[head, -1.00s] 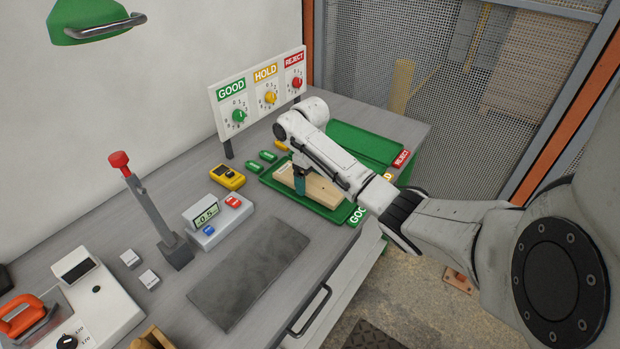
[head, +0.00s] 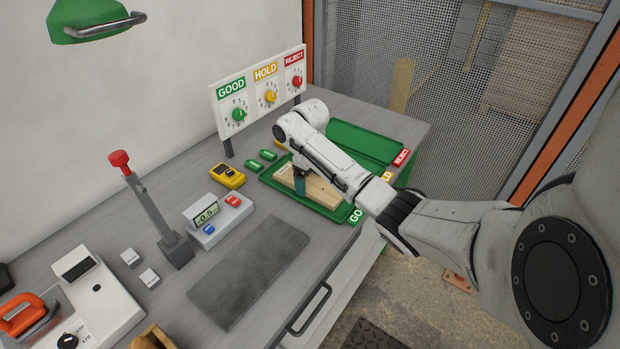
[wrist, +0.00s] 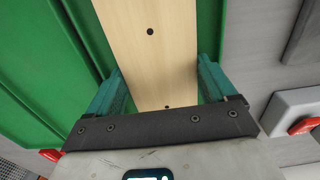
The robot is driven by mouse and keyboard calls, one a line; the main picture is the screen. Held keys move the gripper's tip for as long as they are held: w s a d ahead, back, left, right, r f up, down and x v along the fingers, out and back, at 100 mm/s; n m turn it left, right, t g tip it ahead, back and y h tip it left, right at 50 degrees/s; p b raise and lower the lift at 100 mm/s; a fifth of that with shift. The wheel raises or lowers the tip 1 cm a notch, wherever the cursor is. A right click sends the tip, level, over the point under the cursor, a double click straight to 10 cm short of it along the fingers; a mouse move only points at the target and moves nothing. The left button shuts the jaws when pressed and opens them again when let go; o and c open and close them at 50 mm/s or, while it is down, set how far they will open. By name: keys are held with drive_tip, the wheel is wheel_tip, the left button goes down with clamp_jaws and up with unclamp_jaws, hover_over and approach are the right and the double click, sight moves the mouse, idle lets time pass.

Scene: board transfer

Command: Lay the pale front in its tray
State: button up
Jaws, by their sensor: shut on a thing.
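The pale front (head: 321,189) is a light wooden board with small dark holes. It lies in or just above the nearest green tray (head: 332,211), by the GOOD label; I cannot tell whether it touches the floor. My gripper (head: 299,182) points down with its teal fingers on either side of the board. In the wrist view the pale front (wrist: 152,60) runs between the fingers of my gripper (wrist: 160,82), with green tray (wrist: 45,75) on its left. My arm hides part of the board and tray.
Another green tray (head: 365,144) lies farther back by the REJECT label (head: 401,158). The dial panel (head: 258,90) stands behind the trays. A yellow meter (head: 227,176) and a display box (head: 220,220) stand to the left. A grey mat (head: 248,273) lies bare in front.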

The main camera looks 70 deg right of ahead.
drive_tip(key=o, duration=1.1)
wheel_tip(320, 180, up, 11)
drive_tip(key=p, duration=0.1)
drive_tip(key=shift+p, duration=0.4)
drive_tip(key=shift+f, duration=0.1)
